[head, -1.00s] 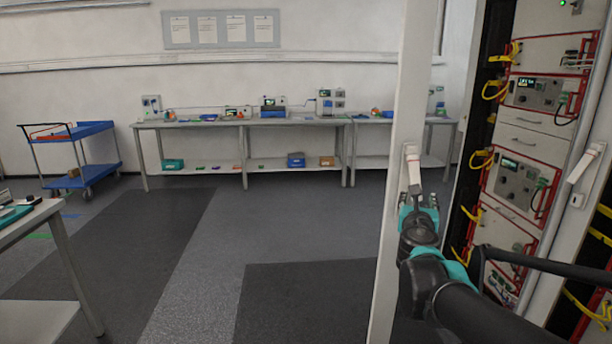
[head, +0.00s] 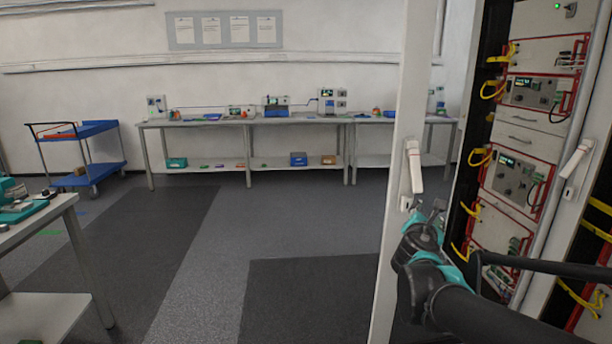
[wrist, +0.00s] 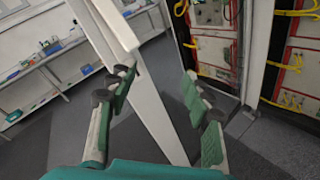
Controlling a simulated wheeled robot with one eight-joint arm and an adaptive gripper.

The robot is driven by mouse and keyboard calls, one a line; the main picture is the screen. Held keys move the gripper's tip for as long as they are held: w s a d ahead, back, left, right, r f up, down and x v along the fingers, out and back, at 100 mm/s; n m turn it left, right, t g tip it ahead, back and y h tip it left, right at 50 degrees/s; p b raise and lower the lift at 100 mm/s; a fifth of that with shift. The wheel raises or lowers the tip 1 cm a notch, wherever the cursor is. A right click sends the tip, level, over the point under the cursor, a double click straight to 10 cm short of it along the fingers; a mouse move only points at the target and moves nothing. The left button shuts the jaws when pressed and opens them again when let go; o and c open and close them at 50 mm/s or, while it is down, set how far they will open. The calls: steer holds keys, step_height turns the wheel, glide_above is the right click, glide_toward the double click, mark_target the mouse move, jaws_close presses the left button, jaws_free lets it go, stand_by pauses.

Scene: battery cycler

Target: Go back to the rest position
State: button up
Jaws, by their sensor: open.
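My gripper (head: 432,210) is at the end of my dark arm, just below and to the right of the white handle (head: 412,172) on the open cabinet door (head: 402,110). In the head view a small gap shows between the gripper and the handle. In the wrist view the gripper (wrist: 158,88) has its two green-padded fingers spread wide. No object is gripped between them. The white door edge (wrist: 150,105) shows behind and between the fingers, and the handle (wrist: 115,22) is at the top.
The open cabinet (head: 510,190) with red-framed instruments and yellow cables stands close on the right. A second white handle (head: 577,160) is there. A table (head: 45,225) is at the left, a blue trolley (head: 90,128) and long bench (head: 250,122) farther back. The middle floor is clear.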

steer(key=s+f+m+g+y, duration=0.1)
steer(key=s+f+m+g, duration=0.15)
steer(key=f+m, duration=0.45)
steer(key=s+f+m+g+y, duration=0.1)
steer(key=s+f+m+g, duration=0.15)
steer(key=f+m, duration=0.45)
steer(key=s+a+f+m+g+y, duration=0.5)
steer(key=a+f+m, duration=0.5)
steer(key=a, duration=0.3)
steer(key=s+y, duration=0.1)
steer(key=s, duration=0.1)
steer(key=shift+s+a+f, duration=0.15)
steer(key=shift+s+f, duration=0.2)
steer(key=shift+c, duration=0.6)
